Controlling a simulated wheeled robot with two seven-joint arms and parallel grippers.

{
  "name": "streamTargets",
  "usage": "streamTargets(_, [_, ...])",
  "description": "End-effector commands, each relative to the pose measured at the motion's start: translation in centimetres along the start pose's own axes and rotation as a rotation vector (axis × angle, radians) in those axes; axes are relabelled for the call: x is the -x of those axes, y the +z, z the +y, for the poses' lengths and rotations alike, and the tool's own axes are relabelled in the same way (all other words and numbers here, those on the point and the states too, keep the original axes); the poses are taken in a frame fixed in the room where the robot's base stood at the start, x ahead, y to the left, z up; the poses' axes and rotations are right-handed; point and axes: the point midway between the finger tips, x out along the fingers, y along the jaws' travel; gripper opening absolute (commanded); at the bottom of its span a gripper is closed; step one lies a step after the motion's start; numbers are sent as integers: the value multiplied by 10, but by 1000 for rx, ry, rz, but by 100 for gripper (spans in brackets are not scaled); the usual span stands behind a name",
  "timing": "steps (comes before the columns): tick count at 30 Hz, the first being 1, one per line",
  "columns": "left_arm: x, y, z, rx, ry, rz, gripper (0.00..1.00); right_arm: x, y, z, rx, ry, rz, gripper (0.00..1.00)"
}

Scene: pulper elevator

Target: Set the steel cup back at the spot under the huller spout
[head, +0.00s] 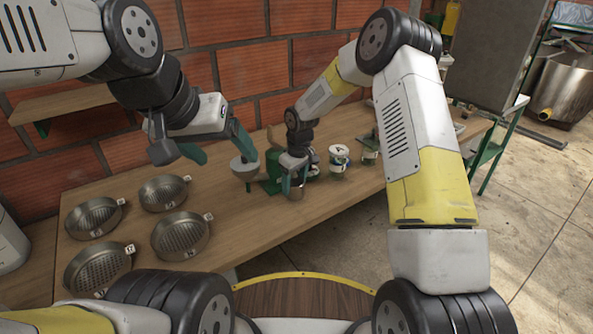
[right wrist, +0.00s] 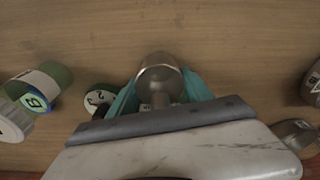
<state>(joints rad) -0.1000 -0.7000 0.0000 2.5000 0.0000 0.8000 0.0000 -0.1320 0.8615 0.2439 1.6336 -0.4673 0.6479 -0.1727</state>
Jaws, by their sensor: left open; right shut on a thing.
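The steel cup (head: 296,193) is in my right gripper (head: 293,181), low over the wooden table in the head view. In the right wrist view the cup (right wrist: 160,76) sits between the teal fingers. I cannot tell whether its base touches the table. A green machine body (head: 271,178) with a pale funnel (head: 244,168) beside it, apparently the huller, stands just left of and behind the cup. Its spout is hidden behind my right gripper. My left gripper (head: 217,147) is open and empty, above and left of the funnel.
Several round perforated steel pans (head: 180,237) lie on the left of the table (head: 225,222). Labelled jars (head: 339,158) stand right of my right gripper; they also show at the left of the right wrist view (right wrist: 40,88). The table's front middle is clear.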

Motion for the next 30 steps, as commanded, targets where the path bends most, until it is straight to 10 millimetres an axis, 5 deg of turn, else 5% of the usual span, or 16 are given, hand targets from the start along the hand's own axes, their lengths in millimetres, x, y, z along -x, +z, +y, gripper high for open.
streamTargets(5, [0,0,0,0,0,0,78,0,0,0,0,0,0,84])
streamTargets(16, [0,0,0,0,0,0,78,5,0,0,-1,1,1,84])
streamTargets(30, [0,0,0,0,0,0,78,73,0,0,-1,1,1,84])
